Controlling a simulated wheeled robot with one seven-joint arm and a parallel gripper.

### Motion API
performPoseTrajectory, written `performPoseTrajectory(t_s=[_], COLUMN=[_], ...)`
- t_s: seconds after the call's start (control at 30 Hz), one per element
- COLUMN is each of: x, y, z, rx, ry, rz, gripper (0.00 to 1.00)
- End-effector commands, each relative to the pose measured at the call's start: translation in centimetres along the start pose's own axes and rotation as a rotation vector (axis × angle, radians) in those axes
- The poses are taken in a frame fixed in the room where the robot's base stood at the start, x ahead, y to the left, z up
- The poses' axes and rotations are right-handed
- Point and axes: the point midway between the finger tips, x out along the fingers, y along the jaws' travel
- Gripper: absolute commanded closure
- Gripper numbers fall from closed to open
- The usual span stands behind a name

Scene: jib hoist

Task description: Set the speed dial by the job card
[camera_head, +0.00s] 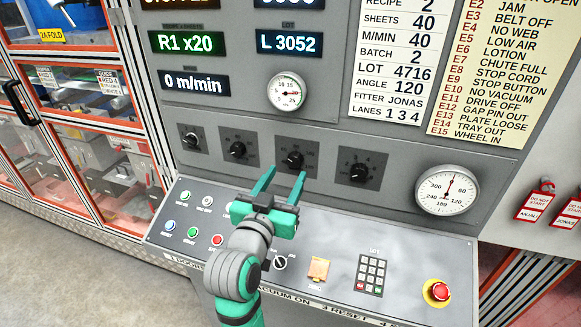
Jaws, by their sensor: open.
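The job card (398,68) is a white panel on the upper right of the machine face. It reads recipe 2, sheets 40, m/min 40, batch 2, lot 4716, angle 120, fitter Jonas, lanes 1 3 4. Several black dials sit in a row below: the far left dial (191,141), a second dial (238,149), a third dial (293,160) and the right dial (360,171). Their labels are too small to read, so I cannot tell which is speed. My gripper (281,182) is open and empty, its fingers pointing at the panel just below the third dial.
A display (194,84) reads 0 m/min. The sloped console (330,235) below carries buttons, a keypad (371,274) and a red emergency stop (438,291). Tags (534,203) hang at right.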

Motion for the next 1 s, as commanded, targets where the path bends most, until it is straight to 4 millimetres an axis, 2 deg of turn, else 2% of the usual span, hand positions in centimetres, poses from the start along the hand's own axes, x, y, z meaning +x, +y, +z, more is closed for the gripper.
performPoseTrajectory(t_s=[0.1,0.3,0.7,0.73,0.8,0.9,1.0], x=[2.1,4.2,4.9,4.9,4.9,4.9,4.9], y=[0.1,0.0,0.0,0.0,0.0,0.0,0.0], z=[0.0,0.0,0.0,0.0,0.0,0.0,0.0], rx=[0.000,0.000,0.000,0.000,0.000,0.000,-0.001], ry=[0.000,0.000,0.000,0.000,0.000,0.000,0.000], rz=[0.001,0.000,-0.001,-0.001,-0.001,-0.001,-0.001], gripper=[0.51,0.51,0.51,0.56,0.73,0.92,0.92])
